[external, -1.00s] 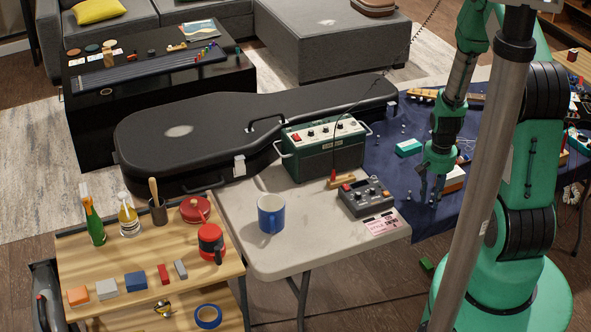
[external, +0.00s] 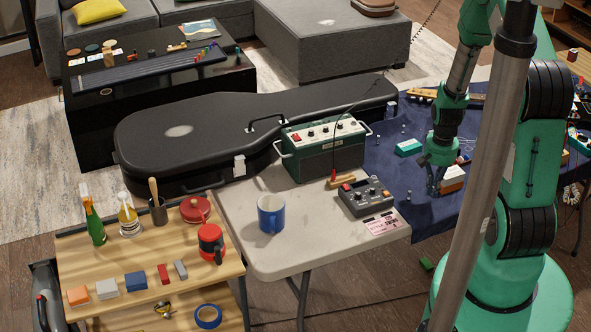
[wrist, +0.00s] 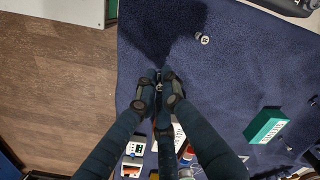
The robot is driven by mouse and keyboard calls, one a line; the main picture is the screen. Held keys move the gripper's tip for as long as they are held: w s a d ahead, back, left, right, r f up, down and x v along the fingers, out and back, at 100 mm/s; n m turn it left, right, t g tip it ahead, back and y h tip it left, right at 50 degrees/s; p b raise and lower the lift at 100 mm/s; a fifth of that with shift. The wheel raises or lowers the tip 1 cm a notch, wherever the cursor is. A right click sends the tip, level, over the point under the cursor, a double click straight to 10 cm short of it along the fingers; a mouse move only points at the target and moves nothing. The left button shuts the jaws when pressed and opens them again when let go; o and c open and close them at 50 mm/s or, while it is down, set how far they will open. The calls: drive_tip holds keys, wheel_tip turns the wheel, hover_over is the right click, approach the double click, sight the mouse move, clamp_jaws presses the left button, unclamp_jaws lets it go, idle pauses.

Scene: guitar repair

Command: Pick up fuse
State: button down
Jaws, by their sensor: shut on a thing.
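My gripper (external: 436,190) is low over the dark blue cloth (external: 405,222). In the wrist view my gripper's fingertips (wrist: 160,82) are close together on a tiny silvery piece (wrist: 159,87), which seems to be the fuse. Most of it is hidden between the fingers, and I cannot tell whether it touches the cloth. Another small silvery cylinder (wrist: 203,39) lies apart on the cloth, up and to the right in the wrist view.
A teal box (wrist: 266,126) lies on the cloth; it also shows in the external view (external: 408,148). Small boxes (wrist: 133,150) sit below the fingers in the wrist view. The pale table with a blue mug (external: 271,213) and a grey device (external: 366,196) stands to the left.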

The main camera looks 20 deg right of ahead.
drive_tip(key=s+a+r, duration=0.1)
drive_tip(key=s+a, duration=0.1)
drive_tip(key=s, duration=0.5)
drive_tip(key=s+a+r+p, duration=0.1)
drive_tip(key=s+a, duration=0.2)
drive_tip(key=s, duration=0.5)
drive_tip(key=shift+a, duration=0.15)
drive_tip(key=shift+r, duration=0.15)
idle(0.4)
